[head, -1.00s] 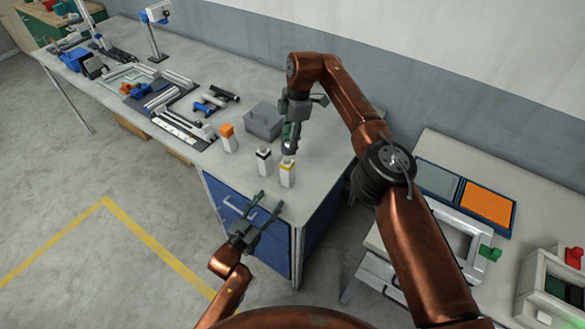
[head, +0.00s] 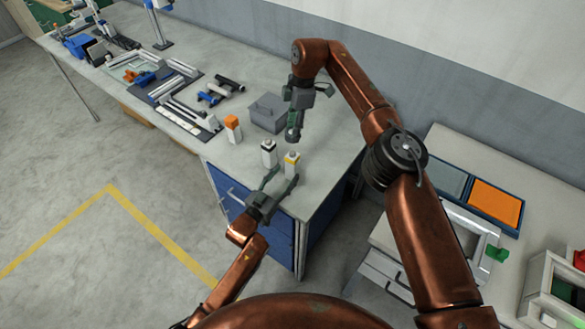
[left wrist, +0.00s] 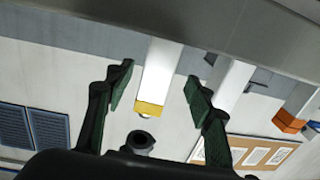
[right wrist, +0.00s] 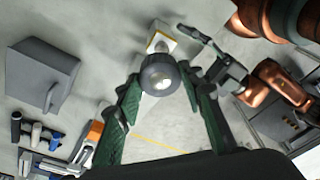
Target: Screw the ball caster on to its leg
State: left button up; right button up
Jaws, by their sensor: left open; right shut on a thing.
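My right gripper (head: 295,122) is shut on the ball caster (right wrist: 160,75), a dark round housing with a pale ball. It holds the caster in the air above the bench, behind the legs in the head view. A white leg with a yellow band (head: 291,165) stands upright on the bench near its front corner. My left gripper (head: 281,180) is open and empty. The caster and leg are apart.
A white leg with a black band (head: 269,155) stands close to the left, and one with an orange top (head: 232,132) stands farther left. A grey box (head: 268,112) sits behind them. Assembled parts and tubes (head: 215,93) lie farther along the bench.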

aim_at(289, 170)
pick_arm(q)
jog(key=x, duration=0.4)
jog(key=shift+s+d+r, duration=0.15)
jog(key=shift+d+r, duration=0.1)
jog(key=shift+r, duration=0.1)
jog(key=shift+w+d+f, duration=0.15)
jog(key=shift+w+f, duration=0.15)
jog(key=shift+w, duration=0.3)
jog(key=shift+s+r, duration=0.15)
jog(key=shift+c, duration=0.7)
jog(key=c, duration=0.3)
grip_shut()
